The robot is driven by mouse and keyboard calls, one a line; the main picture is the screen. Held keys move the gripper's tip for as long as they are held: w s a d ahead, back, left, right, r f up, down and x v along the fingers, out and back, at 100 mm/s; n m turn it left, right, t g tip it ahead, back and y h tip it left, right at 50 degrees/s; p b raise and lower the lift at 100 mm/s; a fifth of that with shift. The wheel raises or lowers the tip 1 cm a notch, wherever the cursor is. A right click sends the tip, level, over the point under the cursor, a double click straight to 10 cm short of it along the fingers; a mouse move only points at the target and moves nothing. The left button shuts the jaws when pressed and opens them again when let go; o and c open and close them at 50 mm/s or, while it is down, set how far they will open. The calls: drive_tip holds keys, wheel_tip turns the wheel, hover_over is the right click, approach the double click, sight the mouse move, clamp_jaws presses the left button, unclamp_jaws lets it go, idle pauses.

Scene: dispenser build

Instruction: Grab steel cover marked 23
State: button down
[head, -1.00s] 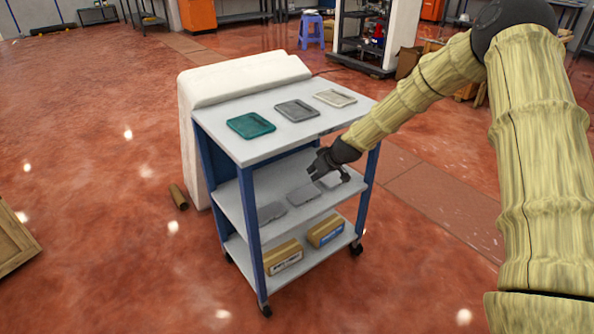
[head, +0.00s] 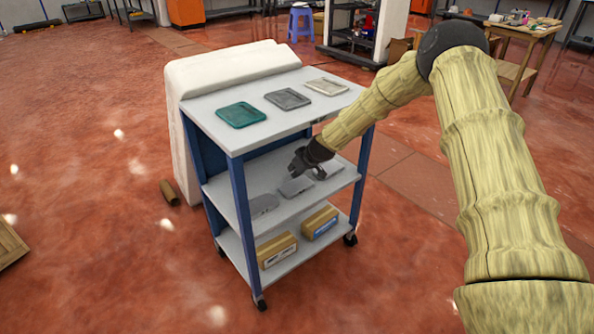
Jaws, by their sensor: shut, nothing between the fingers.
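Several flat grey plates lie in a row on the middle shelf of the cart: one at the left (head: 262,204), one in the middle (head: 295,187) and one at the right (head: 331,168). They look like the steel covers, but no number can be read on any of them. My gripper (head: 304,172) reaches in under the top shelf, just above the middle and right plates. It is shut and holds nothing. It partly hides the right plate. I cannot tell whether the fingers touch a plate.
The cart (head: 237,147) has a teal tray (head: 241,115), a grey tray (head: 287,98) and a pale tray (head: 327,87) on its top shelf. Two cardboard boxes, one left (head: 277,249) and one right (head: 320,222), stand on the bottom shelf. Blue posts flank the shelf opening.

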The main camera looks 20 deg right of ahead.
sight(304, 184)
idle(0.3)
drive_tip(key=shift+s+d+p, duration=0.35)
drive_tip(key=shift+s+d, duration=0.1)
drive_tip(key=shift+s, duration=0.8)
drive_tip(key=shift+s+d+p, duration=0.3)
drive_tip(key=shift+s+d, duration=0.1)
drive_tip(key=shift+s, duration=0.8)
drive_tip(key=shift+s+d+p, duration=0.35)
drive_tip(key=shift+s+d, duration=0.1)
drive_tip(key=shift+s, duration=0.8)
